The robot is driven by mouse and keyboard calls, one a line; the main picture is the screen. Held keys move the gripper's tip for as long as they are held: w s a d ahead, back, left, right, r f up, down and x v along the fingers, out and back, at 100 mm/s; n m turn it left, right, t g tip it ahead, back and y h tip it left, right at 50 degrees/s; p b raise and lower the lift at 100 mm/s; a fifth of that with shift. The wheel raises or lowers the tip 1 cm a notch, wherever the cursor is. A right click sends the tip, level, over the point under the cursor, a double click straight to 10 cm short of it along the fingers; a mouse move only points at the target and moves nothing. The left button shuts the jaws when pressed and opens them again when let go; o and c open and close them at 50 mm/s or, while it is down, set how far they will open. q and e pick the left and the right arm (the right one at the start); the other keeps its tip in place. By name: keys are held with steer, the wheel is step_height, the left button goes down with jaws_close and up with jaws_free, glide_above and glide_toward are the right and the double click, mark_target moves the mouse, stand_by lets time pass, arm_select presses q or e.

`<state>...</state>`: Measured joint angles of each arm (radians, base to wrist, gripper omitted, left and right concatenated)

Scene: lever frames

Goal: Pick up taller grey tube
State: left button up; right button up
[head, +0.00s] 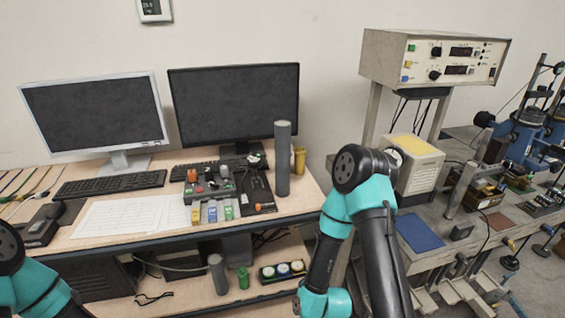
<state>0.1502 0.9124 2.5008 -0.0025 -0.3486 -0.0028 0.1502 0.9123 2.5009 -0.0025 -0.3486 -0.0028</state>
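The taller grey tube (282,158) stands upright on the wooden desk, at the right of the dark monitor, with nothing touching it from my arms. A shorter grey tube (217,273) stands on the shelf under the desk. Neither of my grippers is in view. Part of my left arm shows at the lower left corner. My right arm rises at the right of the desk, bends at a dark joint and runs down out of the frame, apart from the taller tube.
A yellow cylinder (300,161) stands close at the taller tube's right. A black tool tray (258,192) and a control box with coloured blocks (212,196) lie at its left. Two monitors stand behind. Papers (130,216) cover the desk's left front. A bench with instruments is at the right.

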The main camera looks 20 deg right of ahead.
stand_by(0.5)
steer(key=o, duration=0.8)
